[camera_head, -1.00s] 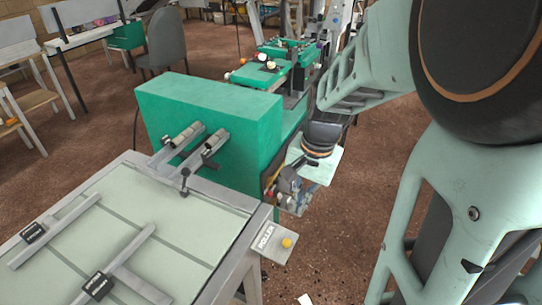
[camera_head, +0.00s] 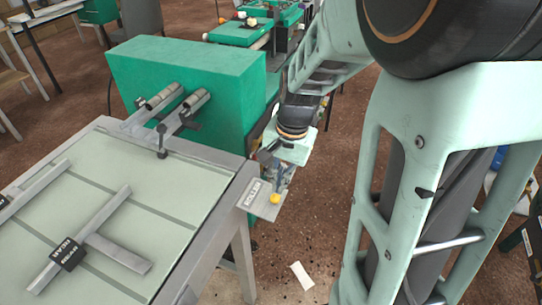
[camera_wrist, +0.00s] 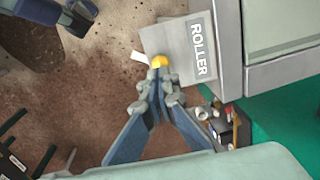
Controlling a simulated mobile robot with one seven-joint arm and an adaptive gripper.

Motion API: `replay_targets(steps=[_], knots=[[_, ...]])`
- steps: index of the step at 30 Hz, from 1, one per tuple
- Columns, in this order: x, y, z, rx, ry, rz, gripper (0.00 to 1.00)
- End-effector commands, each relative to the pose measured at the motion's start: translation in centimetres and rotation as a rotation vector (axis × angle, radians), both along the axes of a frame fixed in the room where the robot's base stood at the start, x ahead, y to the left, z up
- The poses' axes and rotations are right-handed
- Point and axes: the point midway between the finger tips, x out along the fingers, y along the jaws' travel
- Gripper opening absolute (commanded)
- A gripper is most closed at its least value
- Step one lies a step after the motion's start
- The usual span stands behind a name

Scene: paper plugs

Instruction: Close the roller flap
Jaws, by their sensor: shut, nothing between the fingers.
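The roller flap (camera_head: 262,197) is a grey plate labelled ROLLER with a yellow knob (camera_head: 275,198) at its outer corner. It sticks out from the right side of the pale-topped table. In the wrist view the flap (camera_wrist: 172,42) is at the top centre, with its knob (camera_wrist: 160,61) just beyond my fingertips. My gripper (camera_wrist: 158,80) is shut and empty, its blue-grey fingers together close to the knob. Whether they touch it I cannot tell. In the head view my gripper hangs just above and beyond the flap, partly hidden by my wrist.
The table (camera_head: 120,215) carries metal guide bars and black labelled blocks. A green machine housing (camera_head: 185,85) stands behind it, left of my arm. A white paper slip (camera_head: 302,275) lies on the speckled brown floor. Floor right of the flap is mostly clear.

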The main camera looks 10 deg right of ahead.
Motion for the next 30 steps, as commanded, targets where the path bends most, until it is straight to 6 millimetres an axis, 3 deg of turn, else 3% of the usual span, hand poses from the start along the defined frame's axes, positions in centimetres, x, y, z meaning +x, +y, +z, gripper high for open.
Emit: replay_targets(steps=[1, 6, 30], knots=[[0.0, 0.1, -1.1, 0.0, 0.0, 0.0, 0.0], [0.2, 0.2, -2.0, 0.0, 0.0, 0.0, 0.0], [1.1, 0.1, -2.6, 0.042, -0.032, -0.002, 0.0]])
